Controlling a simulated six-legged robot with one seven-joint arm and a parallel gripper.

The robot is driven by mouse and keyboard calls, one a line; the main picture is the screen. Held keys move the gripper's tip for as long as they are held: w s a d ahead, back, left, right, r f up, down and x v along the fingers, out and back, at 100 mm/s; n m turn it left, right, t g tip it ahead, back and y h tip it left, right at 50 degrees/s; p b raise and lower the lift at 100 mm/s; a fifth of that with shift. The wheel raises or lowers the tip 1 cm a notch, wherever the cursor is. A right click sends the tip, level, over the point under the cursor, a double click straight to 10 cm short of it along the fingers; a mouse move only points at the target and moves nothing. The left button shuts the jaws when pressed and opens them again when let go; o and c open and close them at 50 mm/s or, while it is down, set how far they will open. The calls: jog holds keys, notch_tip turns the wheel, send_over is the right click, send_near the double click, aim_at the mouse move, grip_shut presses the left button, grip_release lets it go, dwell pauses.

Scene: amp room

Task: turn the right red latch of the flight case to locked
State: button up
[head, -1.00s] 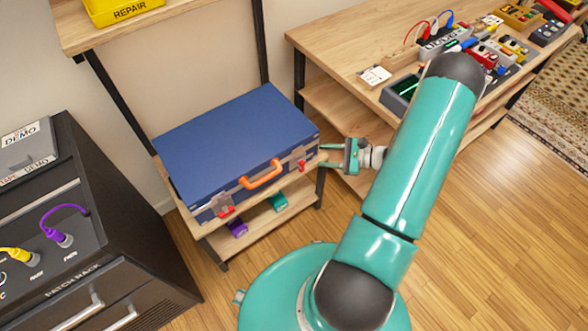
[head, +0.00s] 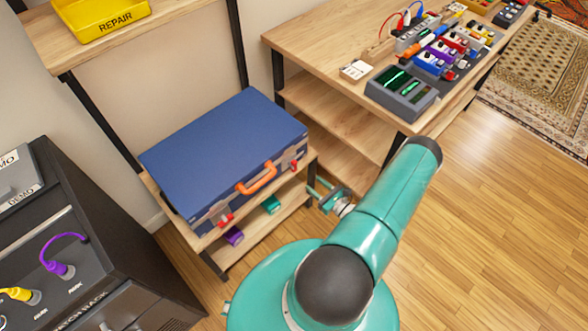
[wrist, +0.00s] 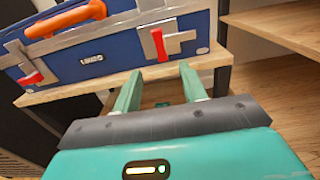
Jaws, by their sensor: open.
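The blue flight case (head: 222,150) lies on a wooden shelf, its orange handle (head: 257,178) on the front face. The right red latch (head: 294,166) is near the case's right front corner; in the wrist view this red latch (wrist: 159,44) stands nearly upright on a grey metal plate. The left red latch (head: 225,220) is at the left front; in the wrist view it (wrist: 31,80) lies tilted closer to horizontal. My gripper (head: 317,193) is open and empty, in front of and below the right latch. Its two fingers (wrist: 161,84) point toward the case, apart from the latch.
The shelf edge (wrist: 100,91) runs just below the case. A dark shelf post (wrist: 221,75) stands to its right. A teal box (head: 271,204) and a purple box (head: 233,236) sit on the lower shelf. A black rack (head: 100,260) stands at left.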

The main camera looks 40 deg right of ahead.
aim_at(296, 168)
jog(key=w, duration=1)
jog(key=shift+w+a, duration=0.1)
jog(key=shift+w, duration=0.25)
grip_shut()
